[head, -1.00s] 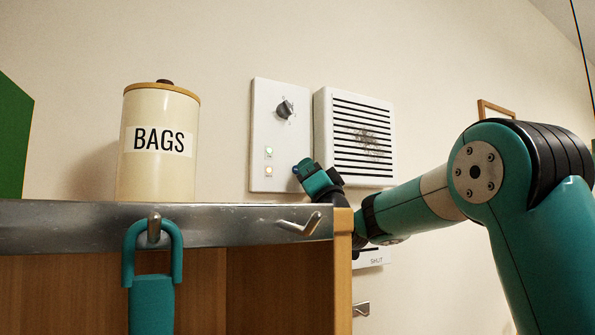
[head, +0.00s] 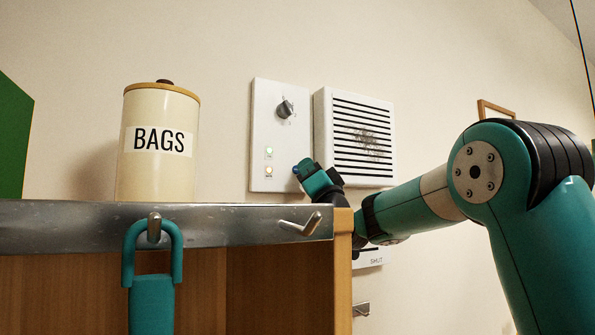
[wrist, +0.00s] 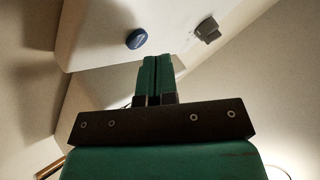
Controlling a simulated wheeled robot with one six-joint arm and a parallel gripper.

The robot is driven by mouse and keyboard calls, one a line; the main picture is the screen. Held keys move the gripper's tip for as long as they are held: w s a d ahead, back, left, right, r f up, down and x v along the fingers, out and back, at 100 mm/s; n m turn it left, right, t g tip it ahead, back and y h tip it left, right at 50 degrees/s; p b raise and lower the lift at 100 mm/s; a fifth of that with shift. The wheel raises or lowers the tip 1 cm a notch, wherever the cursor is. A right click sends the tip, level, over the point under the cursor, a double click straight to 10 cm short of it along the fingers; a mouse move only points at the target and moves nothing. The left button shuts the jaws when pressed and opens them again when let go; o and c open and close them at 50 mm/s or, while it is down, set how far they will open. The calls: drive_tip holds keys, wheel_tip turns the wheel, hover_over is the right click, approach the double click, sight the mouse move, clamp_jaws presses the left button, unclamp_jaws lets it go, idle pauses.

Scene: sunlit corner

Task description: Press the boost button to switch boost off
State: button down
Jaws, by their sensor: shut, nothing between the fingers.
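A white control panel (head: 262,120) is fixed to the wall. It bears a grey knob (head: 285,108) and two small lit lamps, an upper greenish one (head: 269,153) and a lower warm one (head: 269,171). A blue round button (wrist: 136,39) stands out from the panel in the wrist view, with the knob (wrist: 208,30) to its right. In the head view only a bit of blue shows beside my fingertips. My gripper (head: 304,171) is shut and empty in front of the panel's lower right. Its closed fingertips (wrist: 157,60) appear just below and right of the button, apparently apart from it.
A vent box with a slatted grille (head: 355,135) is right of the panel. A cream BAGS canister (head: 158,175) stands on the metal-edged shelf (head: 80,225) in front. A hook (head: 300,224) juts from the shelf edge. A plate marked SHUT (head: 376,258) is below the vent box.

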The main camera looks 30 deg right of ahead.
drive_tip(key=shift+w, duration=0.1)
drive_tip(key=shift+w, duration=0.35)
drive_tip(key=shift+w, duration=0.15)
idle(0.3)
drive_tip(key=shift+s+b, duration=0.4)
drive_tip(key=shift+s, duration=0.2)
drive_tip(key=s+b, duration=0.4)
drive_tip(key=s, duration=0.2)
idle(0.3)
idle(0.4)
